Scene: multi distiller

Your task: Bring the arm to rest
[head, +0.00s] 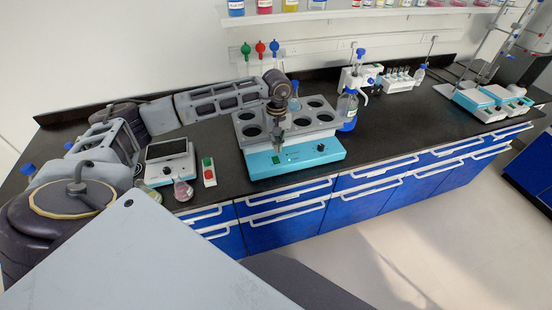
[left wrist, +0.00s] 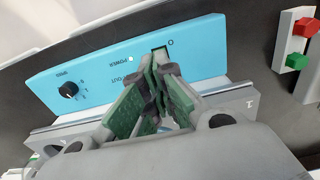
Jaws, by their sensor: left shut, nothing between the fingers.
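My left arm reaches in from the left in the head view, over the bench. My left gripper (head: 278,146) points down at the front edge of a grey and turquoise bath (head: 328,154) with several round openings in its top. In the left wrist view the gripper's green-padded fingers (left wrist: 160,68) are shut and empty. Their tips are close to the power switch on the turquoise front panel (left wrist: 100,72); I cannot tell whether they touch it. The panel also has a black knob (left wrist: 68,89). My right gripper is not in view.
A balance-like device (head: 167,152), a flask with pink liquid (head: 183,191) and a red-green button box (head: 209,172) stand left of the bath. A flask (head: 294,103) is at the bath's back. A blue bottle (head: 347,108) stands right of it.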

